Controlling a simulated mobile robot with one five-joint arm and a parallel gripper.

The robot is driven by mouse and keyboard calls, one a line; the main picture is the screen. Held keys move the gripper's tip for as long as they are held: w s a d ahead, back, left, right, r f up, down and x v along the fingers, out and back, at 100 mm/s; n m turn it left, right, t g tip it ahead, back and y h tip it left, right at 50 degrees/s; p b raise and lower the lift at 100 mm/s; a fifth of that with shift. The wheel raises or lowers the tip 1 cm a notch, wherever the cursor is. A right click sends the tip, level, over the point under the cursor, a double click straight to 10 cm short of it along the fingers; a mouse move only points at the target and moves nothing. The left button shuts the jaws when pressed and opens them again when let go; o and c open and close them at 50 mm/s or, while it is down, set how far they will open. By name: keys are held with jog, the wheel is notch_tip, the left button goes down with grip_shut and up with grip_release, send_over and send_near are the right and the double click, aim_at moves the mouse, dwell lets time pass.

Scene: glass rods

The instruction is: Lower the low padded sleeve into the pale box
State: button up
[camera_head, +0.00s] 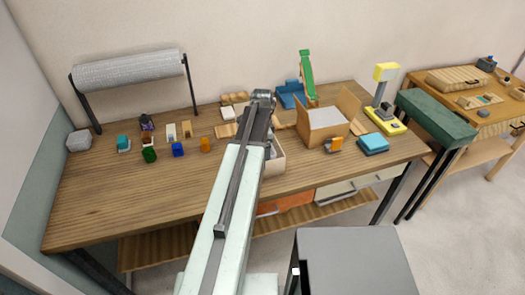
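A pale, open-topped box (274,168) stands on the wooden table, partly hidden behind my arm; greyish contents show at its top. A tan carton (326,136) with raised flaps stands to its right. I cannot tell for sure which thing is the low padded sleeve; a low blue block-like item (372,144) lies right of the carton. My gripper (262,97) is at the far end of my pale arm, above the table and behind the pale box. Its fingers are too small to tell whether they are open, shut or holding anything.
A bubble-wrap roll (130,71) stands at the back left. Several small coloured blocks (178,149) lie left of my arm. A green-and-blue item (307,75) and a yellow-and-grey device (385,105) stand at the back right. The table's left front (110,205) is clear.

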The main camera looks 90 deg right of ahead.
jog(key=shift+f+b, duration=2.4)
jog(key=shift+f, duration=0.05)
dwell(0.7)
jog(key=o, duration=1.1)
jog(key=shift+r, duration=0.1)
notch_tip(320, 180, up, 8)
jog(key=p, duration=0.8)
